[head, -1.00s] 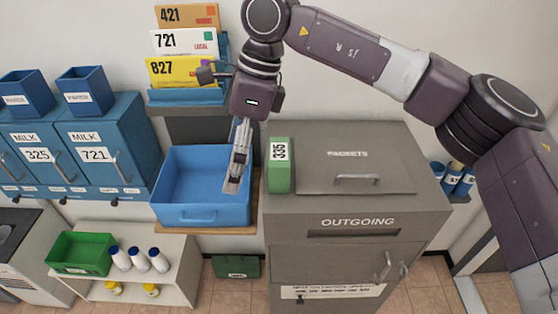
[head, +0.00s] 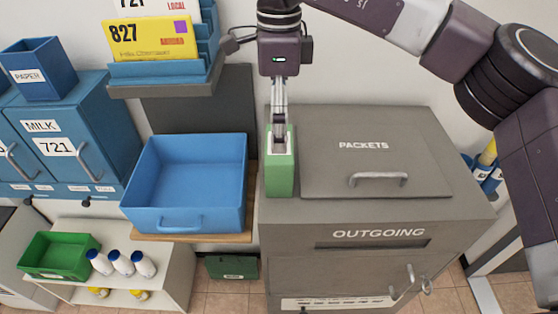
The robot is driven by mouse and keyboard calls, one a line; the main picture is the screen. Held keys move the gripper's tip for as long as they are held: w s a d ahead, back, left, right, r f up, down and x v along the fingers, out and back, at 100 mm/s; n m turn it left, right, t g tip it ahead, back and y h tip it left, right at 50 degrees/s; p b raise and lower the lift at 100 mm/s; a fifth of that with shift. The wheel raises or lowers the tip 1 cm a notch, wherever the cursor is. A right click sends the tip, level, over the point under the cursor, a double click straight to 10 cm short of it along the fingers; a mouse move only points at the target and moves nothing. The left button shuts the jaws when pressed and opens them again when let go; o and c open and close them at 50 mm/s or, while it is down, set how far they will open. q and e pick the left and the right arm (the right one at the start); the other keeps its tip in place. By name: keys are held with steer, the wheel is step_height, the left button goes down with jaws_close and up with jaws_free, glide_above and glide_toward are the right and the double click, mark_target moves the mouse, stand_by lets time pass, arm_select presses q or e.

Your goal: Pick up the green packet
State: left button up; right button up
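The green packet (head: 281,177) stands upright on the left end of the grey outgoing cabinet's top, beside the packets lid. Its number label is mostly hidden behind my gripper. My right gripper (head: 279,149) points straight down at the packet's upper part, its fingers overlapping it in the head view. The fingers are seen nearly edge-on, so I cannot tell whether they are closed on the packet. My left gripper is not in view.
The grey cabinet (head: 470,206) has a lid with a handle (head: 378,179) right of the packet. An empty blue bin (head: 185,216) is close on the left. A blue rack (head: 160,72) with numbered mail stands above it.

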mark_target(279, 169)
steer(key=shift+w+f, duration=0.1)
steer(key=shift+f, duration=0.4)
steer(key=f+p, duration=0.1)
steer(key=f, duration=0.1)
steer(key=f+p, duration=0.1)
steer(key=f, duration=0.1)
steer(key=f+p, duration=0.1)
steer(key=f, duration=0.1)
steer(key=shift+s, duration=0.4)
steer(key=shift+f, duration=0.2)
steer(key=c, duration=1.2)
